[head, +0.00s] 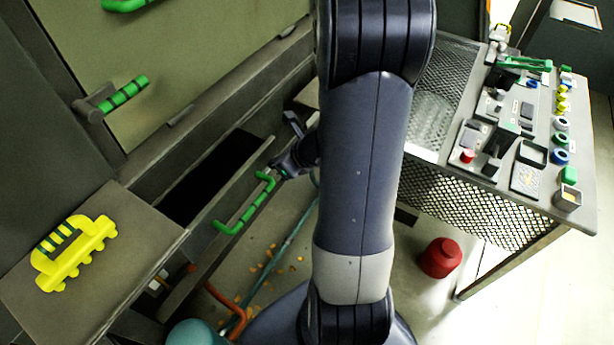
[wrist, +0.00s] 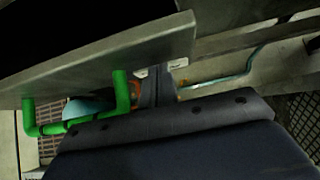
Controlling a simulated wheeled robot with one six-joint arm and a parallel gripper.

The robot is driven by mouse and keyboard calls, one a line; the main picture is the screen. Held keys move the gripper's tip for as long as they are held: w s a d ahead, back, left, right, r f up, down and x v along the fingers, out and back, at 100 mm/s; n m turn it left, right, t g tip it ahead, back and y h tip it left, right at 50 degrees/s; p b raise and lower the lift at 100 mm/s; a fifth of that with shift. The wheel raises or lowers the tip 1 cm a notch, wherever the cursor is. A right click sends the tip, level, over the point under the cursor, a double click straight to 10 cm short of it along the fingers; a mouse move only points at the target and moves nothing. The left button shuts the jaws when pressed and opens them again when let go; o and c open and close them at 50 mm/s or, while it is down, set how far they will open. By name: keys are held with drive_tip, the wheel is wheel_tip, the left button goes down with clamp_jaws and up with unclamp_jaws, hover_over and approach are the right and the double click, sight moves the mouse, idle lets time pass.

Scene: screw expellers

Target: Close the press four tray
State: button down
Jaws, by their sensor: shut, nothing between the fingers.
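The press tray (head: 240,178) is a grey drawer pulled out from the machine, with a dark open inside. A green bar handle (head: 245,207) is on its front face. In the wrist view the tray front (wrist: 110,62) crosses the upper left, with the green handle (wrist: 122,92) below it. My gripper (head: 281,165) is at the far upper end of the handle, close beside the tray front. It is shut with nothing held. Whether it touches the tray or handle I cannot tell.
A yellow part (head: 75,250) lies on a grey ledge (head: 140,222) at left. A control desk (head: 535,185) with mesh sides stands at right. A red canister (head: 441,258) is on the floor. An orange pipe (head: 225,303) and a teal hose run below the tray.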

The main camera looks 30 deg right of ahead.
hover_over(240, 156)
drive_tip(key=shift+a+p, duration=0.1)
drive_tip(key=shift+p, duration=0.25)
drive_tip(key=shift+s, duration=0.1)
